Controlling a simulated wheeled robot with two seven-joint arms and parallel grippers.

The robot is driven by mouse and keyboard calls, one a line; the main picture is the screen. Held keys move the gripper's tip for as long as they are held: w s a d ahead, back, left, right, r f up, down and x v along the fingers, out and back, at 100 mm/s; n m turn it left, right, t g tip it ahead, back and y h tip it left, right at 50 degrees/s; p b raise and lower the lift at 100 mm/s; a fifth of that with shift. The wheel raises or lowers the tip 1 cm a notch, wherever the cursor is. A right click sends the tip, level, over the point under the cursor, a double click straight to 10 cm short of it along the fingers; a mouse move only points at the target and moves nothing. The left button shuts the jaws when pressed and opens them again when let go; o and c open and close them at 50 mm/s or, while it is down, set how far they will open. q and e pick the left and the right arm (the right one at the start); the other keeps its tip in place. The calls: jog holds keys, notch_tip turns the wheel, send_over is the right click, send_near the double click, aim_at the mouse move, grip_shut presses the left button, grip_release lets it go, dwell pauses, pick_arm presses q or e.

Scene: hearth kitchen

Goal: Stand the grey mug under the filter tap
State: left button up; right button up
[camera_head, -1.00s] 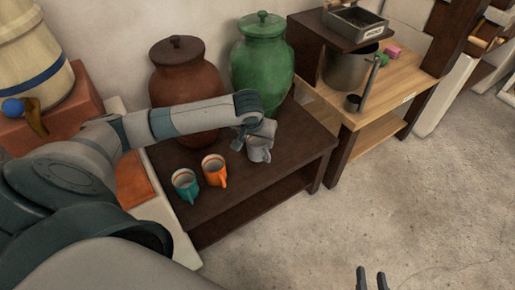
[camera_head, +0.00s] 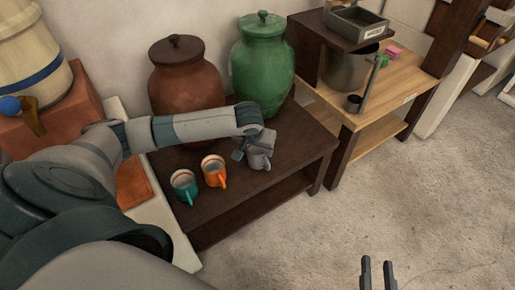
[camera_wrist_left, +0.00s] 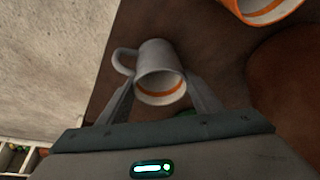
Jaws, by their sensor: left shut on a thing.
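The grey mug (camera_head: 259,160), orange inside, is at the right part of the dark low table (camera_head: 240,193). My left gripper (camera_head: 245,152) is shut on it. In the left wrist view the mug (camera_wrist_left: 150,58) sits between the two fingers (camera_wrist_left: 161,92), its handle to the left. I cannot tell whether its base touches the table. The filter tap (camera_head: 35,118), brownish with a blue knob, is on the cream crock (camera_head: 28,60) with a blue band at the far left. My right gripper (camera_head: 378,272) is empty, its fingers apart, over the floor.
A teal mug (camera_head: 184,187) and an orange mug (camera_head: 214,172) stand left of the grey mug. A brown jar (camera_head: 185,80) and a green jar (camera_head: 262,65) stand behind. The crock rests on a terracotta block (camera_head: 75,118). A wooden shelf unit (camera_head: 405,80) is at right.

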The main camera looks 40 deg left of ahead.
jog(key=shift+f, duration=0.15)
pick_arm(q)
jog(key=shift+f, duration=0.1)
jog(key=o, duration=1.1)
pick_arm(e)
jog(key=shift+d+f, duration=0.1)
jog(key=shift+f, duration=0.05)
pick_arm(q)
jog(key=shift+r, duration=0.4)
jog(key=p+v, duration=0.3)
jog(key=v, duration=0.8)
jog(key=shift+s+d+r, duration=0.1)
jog(key=shift+s+r, duration=0.1)
pick_arm(e)
jog(key=s+d+f+g+h, duration=0.1)
jog(key=s+d+f+g, duration=0.2)
jog(key=s+f+g, duration=0.2)
notch_tip(320, 180, down, 4)
jog(key=shift+d+r+g+h, duration=0.2)
jog(key=shift+g+h, duration=0.2)
jog(key=shift+g, duration=0.4)
